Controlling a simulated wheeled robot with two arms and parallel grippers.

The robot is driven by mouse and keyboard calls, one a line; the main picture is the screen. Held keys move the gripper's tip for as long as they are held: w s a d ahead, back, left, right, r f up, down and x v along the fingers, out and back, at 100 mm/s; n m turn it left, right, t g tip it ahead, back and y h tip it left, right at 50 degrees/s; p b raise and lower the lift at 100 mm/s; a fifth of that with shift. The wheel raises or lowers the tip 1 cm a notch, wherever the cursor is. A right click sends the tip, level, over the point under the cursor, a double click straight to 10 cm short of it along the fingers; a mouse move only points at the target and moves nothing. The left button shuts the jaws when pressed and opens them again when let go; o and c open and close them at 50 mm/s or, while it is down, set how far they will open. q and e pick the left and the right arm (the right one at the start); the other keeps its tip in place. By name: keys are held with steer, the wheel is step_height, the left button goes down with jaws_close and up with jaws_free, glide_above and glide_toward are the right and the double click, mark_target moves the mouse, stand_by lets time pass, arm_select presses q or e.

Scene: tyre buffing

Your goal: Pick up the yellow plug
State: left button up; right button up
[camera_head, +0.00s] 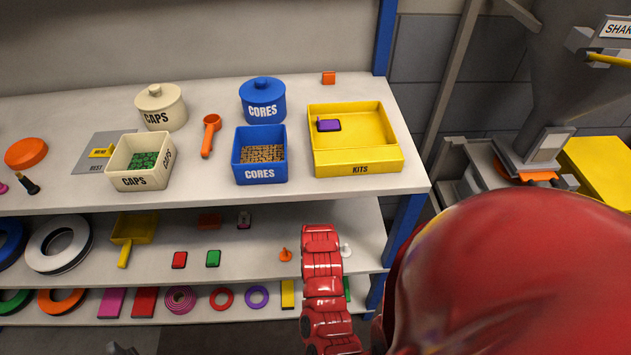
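I cannot make out a yellow plug in the head view. A small orange plug-shaped piece (285,255) stands on the middle shelf, and a white one (346,250) stands to its right, partly beside my arm. A red segmented part of mine (322,285), seemingly at the end of my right arm, reaches up in front of the shelves between these two pieces. Its fingertips cannot be told apart, and I see nothing held. The large red part of my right arm hides the lower right. My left gripper is not clearly in view.
The top shelf (300,197) holds a yellow KITS tray (360,169) with a purple piece, blue and cream bins, lidded pots and an orange scoop (210,134). Lower shelves hold a yellow scoop (133,230), rings and coloured blocks. A machine (540,150) stands at right.

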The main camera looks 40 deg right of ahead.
steer(key=shift+w+f, duration=0.1)
steer(key=shift+f, duration=0.35)
jaws_close()
steer(key=shift+r, duration=0.1)
